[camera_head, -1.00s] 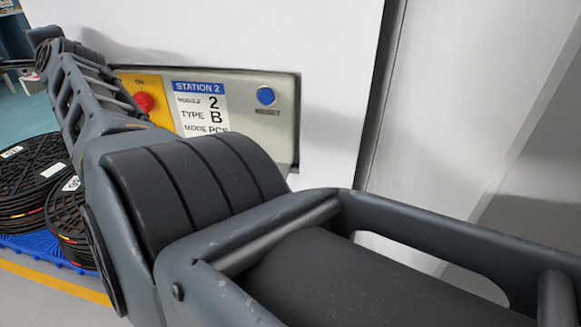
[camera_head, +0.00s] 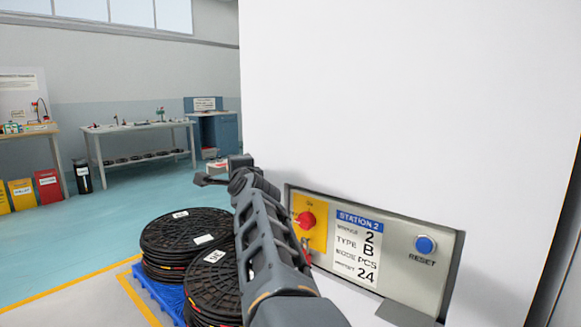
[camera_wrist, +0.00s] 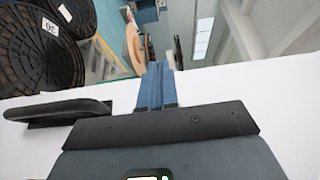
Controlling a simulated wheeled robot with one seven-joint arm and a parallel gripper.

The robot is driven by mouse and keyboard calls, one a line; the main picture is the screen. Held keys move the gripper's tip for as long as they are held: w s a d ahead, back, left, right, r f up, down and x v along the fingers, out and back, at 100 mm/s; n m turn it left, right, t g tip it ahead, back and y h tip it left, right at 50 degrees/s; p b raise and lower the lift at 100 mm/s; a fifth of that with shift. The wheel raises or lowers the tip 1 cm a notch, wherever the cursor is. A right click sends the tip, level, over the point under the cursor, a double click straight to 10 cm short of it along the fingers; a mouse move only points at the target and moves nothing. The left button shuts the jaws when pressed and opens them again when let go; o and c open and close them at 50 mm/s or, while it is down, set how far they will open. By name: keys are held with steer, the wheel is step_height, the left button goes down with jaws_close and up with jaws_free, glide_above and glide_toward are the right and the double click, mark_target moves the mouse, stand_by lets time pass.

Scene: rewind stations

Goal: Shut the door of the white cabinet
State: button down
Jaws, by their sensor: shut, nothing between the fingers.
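The white cabinet (camera_head: 400,90) fills the right of the head view as a large plain face with a control panel low on it. Whether its door is open or shut cannot be told. My gripper (camera_head: 208,178) is at the far end of my outstretched arm, just left of the cabinet's left edge in the head view. In the wrist view my gripper (camera_wrist: 156,70) has its fingers together and empty, in front of a white surface (camera_wrist: 285,110). A dark bar like a handle (camera_wrist: 60,112) lies against that surface, left of the fingers. Contact cannot be told.
The panel (camera_head: 400,262) has a red knob and a blue reset button. Black cable reels (camera_head: 187,240) stand on a blue pallet (camera_head: 160,292) left of my arm. A workbench (camera_head: 140,128) stands at the back; open teal floor (camera_head: 110,215) lies between.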

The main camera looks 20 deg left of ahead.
steer(key=s+a+p, duration=0.4)
steer(key=s+p, duration=0.4)
steer(key=p, duration=0.3)
steer(key=shift+s, duration=0.4)
steer(key=shift+a, duration=0.15)
